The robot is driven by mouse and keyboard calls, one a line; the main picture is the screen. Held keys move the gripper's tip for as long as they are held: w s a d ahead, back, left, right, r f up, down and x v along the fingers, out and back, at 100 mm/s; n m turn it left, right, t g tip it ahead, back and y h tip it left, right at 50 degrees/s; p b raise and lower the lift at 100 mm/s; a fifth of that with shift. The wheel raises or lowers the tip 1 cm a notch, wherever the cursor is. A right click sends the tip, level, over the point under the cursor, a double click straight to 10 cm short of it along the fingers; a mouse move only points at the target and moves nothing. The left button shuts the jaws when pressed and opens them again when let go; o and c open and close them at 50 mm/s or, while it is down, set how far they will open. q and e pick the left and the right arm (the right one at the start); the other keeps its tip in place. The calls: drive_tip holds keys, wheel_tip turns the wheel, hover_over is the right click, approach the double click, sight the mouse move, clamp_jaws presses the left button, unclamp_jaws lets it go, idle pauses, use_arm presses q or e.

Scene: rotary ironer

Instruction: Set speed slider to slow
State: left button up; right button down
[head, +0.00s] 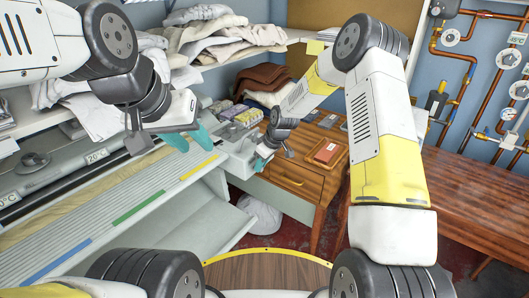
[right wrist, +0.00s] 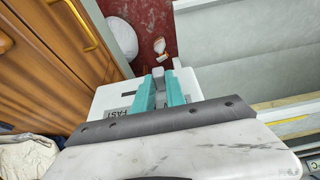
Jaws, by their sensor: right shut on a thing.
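The speed slider's pale housing (head: 234,156) is at the right end of the ironer in the head view. In the right wrist view the housing (right wrist: 104,98) carries a FAST label (right wrist: 119,113). My right gripper (head: 263,160) is at the housing's right side. In the right wrist view its teal fingers (right wrist: 160,92) are closed around a small grey slider knob (right wrist: 158,73), mostly hidden between them. The slow end of the slider cannot be made out. My left gripper (head: 192,141) is open and empty above the ironer bed, with its teal fingers apart.
The ironer bed (head: 110,215) has blue, green and yellow strips along its front. Folded laundry (head: 215,35) fills the shelf behind. A wooden drawer cabinet (head: 290,180) stands right of the housing. A white rounded thing (head: 258,217) lies on the red floor.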

drive_tip(key=c, duration=1.4)
unclamp_jaws()
drive_tip(key=shift+s+a, duration=0.1)
drive_tip(key=shift+s, duration=0.1)
drive_tip(key=shift+o, duration=0.2)
drive_tip(key=shift+r, duration=0.3)
drive_tip(key=v, duration=0.7)
drive_tip(key=shift+r, duration=0.1)
